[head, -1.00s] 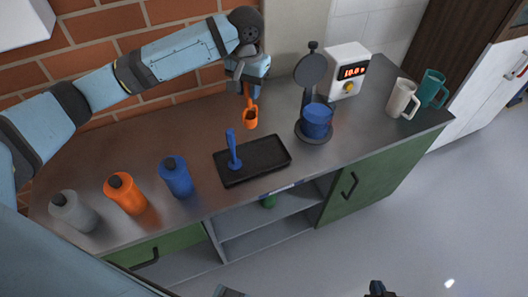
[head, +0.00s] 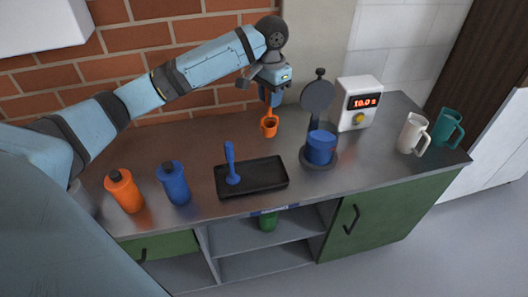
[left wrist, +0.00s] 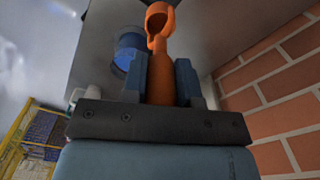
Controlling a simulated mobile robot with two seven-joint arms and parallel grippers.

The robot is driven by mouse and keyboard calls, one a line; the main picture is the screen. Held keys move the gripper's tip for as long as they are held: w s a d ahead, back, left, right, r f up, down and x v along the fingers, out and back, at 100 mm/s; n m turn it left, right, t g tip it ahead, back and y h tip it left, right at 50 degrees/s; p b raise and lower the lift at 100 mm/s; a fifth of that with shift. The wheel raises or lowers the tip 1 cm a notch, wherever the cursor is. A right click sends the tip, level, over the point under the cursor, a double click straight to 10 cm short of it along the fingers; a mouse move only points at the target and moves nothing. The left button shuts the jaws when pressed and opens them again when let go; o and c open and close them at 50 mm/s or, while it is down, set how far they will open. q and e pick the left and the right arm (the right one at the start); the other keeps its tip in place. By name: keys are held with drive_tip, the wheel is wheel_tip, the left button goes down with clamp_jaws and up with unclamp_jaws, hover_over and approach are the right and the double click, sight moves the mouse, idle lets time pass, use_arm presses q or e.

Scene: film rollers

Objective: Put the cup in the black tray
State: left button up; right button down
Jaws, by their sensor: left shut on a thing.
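My left gripper (head: 268,90) is shut on the handle of a small orange cup (head: 269,128), shaped like a scoop. It holds the cup behind and slightly right of the black tray (head: 268,182). In the left wrist view, the orange cup (left wrist: 160,22) stands out beyond the two fingers (left wrist: 160,80), its handle between them. The black tray lies flat near the counter's front edge, with a blue long-handled tool (head: 231,163) upright in its left part. My right gripper is out of view.
A blue container (head: 320,147) sits on a round dark stand right of the tray, near a box with a lit display (head: 359,103). White (head: 412,134) and teal (head: 447,127) mugs stand far right. Orange (head: 124,190) and blue (head: 173,182) bottles stand left.

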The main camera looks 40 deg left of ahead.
use_arm(q)
wheel_tip(320, 180, down, 18)
idle(0.4)
drive_tip(key=o, duration=0.9)
drive_tip(key=shift+a+f, duration=0.1)
